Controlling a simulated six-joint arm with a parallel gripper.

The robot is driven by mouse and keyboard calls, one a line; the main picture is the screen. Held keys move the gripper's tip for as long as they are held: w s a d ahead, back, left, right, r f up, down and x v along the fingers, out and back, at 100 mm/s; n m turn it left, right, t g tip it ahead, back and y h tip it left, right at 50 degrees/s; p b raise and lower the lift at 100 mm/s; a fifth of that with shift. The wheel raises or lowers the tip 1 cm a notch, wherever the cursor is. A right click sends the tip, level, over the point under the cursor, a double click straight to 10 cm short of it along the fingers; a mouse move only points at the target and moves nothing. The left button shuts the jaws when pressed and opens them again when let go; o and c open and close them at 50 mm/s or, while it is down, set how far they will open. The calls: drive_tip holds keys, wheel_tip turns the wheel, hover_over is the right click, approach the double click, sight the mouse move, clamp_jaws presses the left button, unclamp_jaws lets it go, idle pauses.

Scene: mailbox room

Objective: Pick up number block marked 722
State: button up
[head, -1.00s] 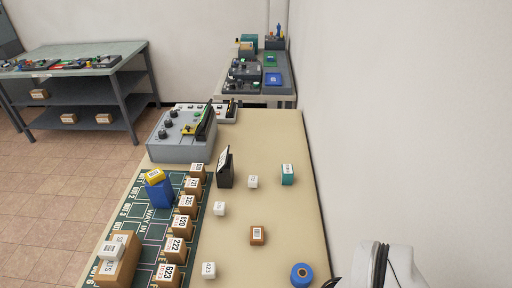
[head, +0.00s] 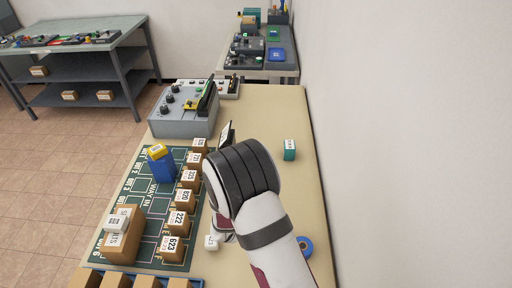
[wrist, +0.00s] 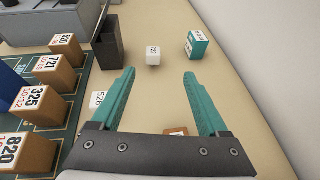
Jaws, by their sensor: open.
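A small white number block (wrist: 153,56) stands on the tan table in the wrist view, ahead of and between my fingertips. Its small sideways label appears to read 722. My gripper (wrist: 159,74) is open, its two teal fingers apart with nothing between them. The block is beyond the tips and apart from them. In the head view my arm covers the gripper and this block. Another white block (wrist: 98,99), apparently marked 520, is left of the left finger. A third white block (head: 211,242) shows beside my arm in the head view.
A black holder (wrist: 107,43) stands left of the block and a teal box (wrist: 195,44) to its right. A brown block (wrist: 176,131) is partly hidden by my gripper. Numbered brown blocks (head: 181,221) line the green board. The wall (head: 400,120) bounds the table's right side.

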drive_tip(key=shift+n+y, duration=0.4)
drive_tip(key=x, duration=0.6)
drive_tip(key=a+f+x, duration=0.1)
drive_tip(key=x, duration=0.2)
drive_tip(key=shift+w+f, duration=0.1)
drive_tip(key=shift+w, duration=0.1)
drive_tip(key=x, duration=0.6)
drive_tip(key=shift+s+d+f, duration=0.15)
drive_tip(key=shift+d+f, duration=0.05)
drive_tip(key=shift+f, duration=0.1)
clamp_jaws()
